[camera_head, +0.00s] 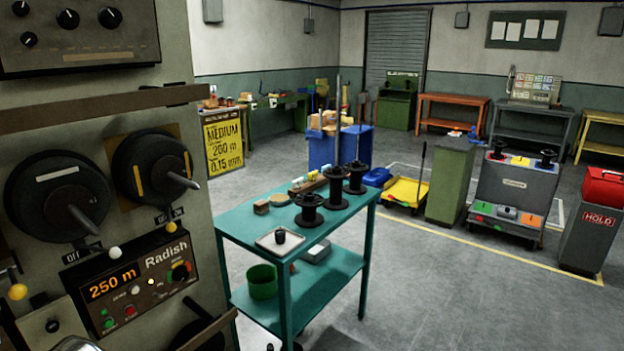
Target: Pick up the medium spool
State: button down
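Three black spools stand upright in a row on the teal cart (245,222): a near spool (309,212), a middle spool (333,190) and a far spool (356,178). They look alike, and I cannot tell which is the medium one. My gripper is not clearly visible in this view.
A winding machine (140,270) with a "250 m" display fills the left side. The cart top also holds a small tray (278,240) with a dark piece. A grey stand (515,185) at right carries more black spools. Open floor lies right of the cart.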

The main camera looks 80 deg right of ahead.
aim_at(356, 168)
jog(key=z, duration=3.95)
jog(key=i, duration=0.3)
jog(key=u, duration=0.15)
